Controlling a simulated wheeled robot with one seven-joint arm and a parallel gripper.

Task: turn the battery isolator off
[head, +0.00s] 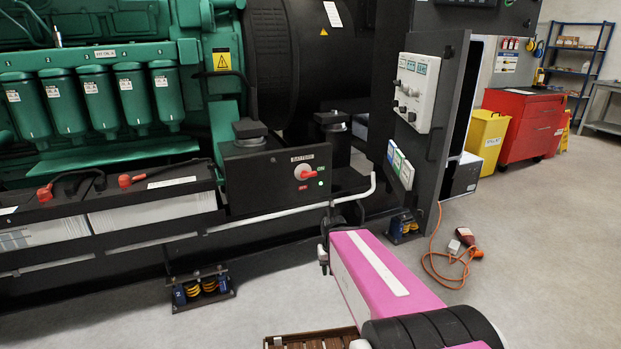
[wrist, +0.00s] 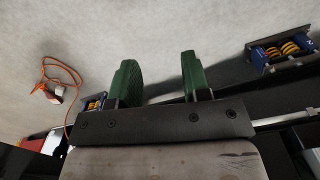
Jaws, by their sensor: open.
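The battery isolator is a red rotary knob (head: 305,172) on the front of a black box (head: 262,180) labelled BATTERY, in the middle of the head view. Its handle lies roughly sideways, its right end towards the small green mark; a red mark sits below it. My gripper (wrist: 159,78) is open and empty in the wrist view, its two green fingers apart over bare floor. In the head view my arm reaches in from the lower right, and its end is below and slightly right of the knob, apart from it. The knob is not visible in the wrist view.
A white pipe (head: 290,213) runs below the box. Batteries (head: 150,212) with red-capped terminals stand left. A control cabinet (head: 440,110) stands right. Spring mounts (head: 203,288) sit at floor level. An orange cable (head: 437,268) lies on the otherwise open floor at right.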

